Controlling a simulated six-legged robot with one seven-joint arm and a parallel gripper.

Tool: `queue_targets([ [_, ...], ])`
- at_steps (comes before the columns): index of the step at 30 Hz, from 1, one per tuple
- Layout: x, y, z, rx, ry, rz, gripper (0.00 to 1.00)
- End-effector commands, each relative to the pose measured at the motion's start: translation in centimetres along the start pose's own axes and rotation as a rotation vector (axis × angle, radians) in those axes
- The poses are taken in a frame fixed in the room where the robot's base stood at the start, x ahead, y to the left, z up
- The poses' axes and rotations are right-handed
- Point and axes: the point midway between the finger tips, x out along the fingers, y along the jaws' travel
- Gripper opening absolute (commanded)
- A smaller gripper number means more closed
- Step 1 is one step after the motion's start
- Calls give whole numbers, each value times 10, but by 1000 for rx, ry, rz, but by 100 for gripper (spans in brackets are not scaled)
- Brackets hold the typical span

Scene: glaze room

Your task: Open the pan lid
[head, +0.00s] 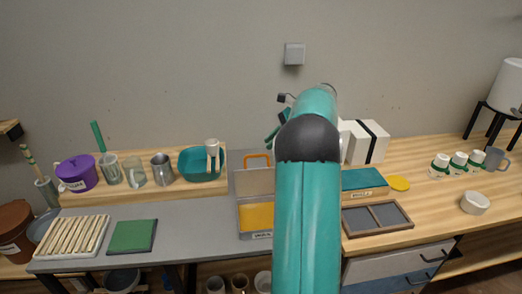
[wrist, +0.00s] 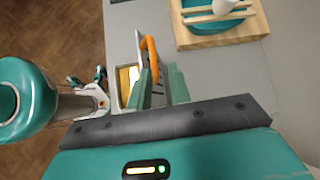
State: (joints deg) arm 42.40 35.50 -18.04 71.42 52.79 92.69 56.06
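The pan is a shallow grey box (head: 240,218) with a yellow inside, at the middle of the bench in the head view. Its grey lid (head: 252,182) stands raised at the back, with an orange handle (head: 258,157) on top. In the wrist view the orange handle (wrist: 151,57) is close to my gripper (wrist: 163,82), by the left finger. The two green fingers are apart, with a gap between them. I cannot tell whether a finger touches the handle. The yellow inside (wrist: 124,80) shows to the left.
A wooden shelf (head: 135,194) left of the pan holds a purple pot (head: 78,174), cups and a teal bowl (head: 198,164). A divided tray (head: 378,219) and a teal box (head: 363,180) stand to the right.

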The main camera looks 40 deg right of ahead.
Motion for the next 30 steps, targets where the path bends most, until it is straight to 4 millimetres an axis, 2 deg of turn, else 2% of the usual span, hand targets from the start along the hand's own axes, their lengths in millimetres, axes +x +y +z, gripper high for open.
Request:
queue_targets([
  [3,-27,0,-1,-1,2,-3,20],
  [10,-57,0,-1,1,1,0,20],
  [30,-60,1,1,-3,1,2,20],
])
